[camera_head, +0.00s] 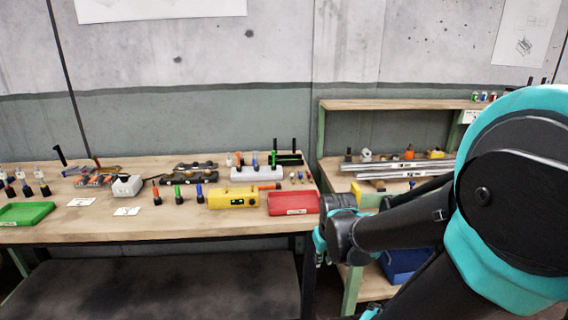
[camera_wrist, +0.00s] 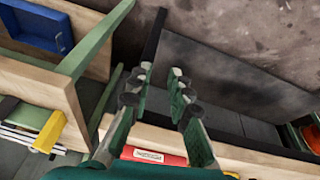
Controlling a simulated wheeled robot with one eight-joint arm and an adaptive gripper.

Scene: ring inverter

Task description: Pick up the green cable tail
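A small upright green piece (camera_head: 178,193), which looks like the green cable tail, stands on the left workbench (camera_head: 100,230). It stands between an orange-red one (camera_head: 156,192) and a blue one (camera_head: 199,192), near dark fittings. My gripper (camera_wrist: 162,72) is open and empty in the wrist view, pointing down past the bench edges toward the floor. In the head view my gripper is at the right end of the left workbench, far to the right of the green piece, and its fingers are hard to make out. The green piece does not show in the wrist view.
A yellow box (camera_head: 233,197) and a red tray (camera_head: 293,203) lie on the bench between my arm and the green piece. A white box (camera_head: 127,186) and green tray (camera_head: 25,213) are further left. A second bench with a shelf (camera_head: 400,104) stands right.

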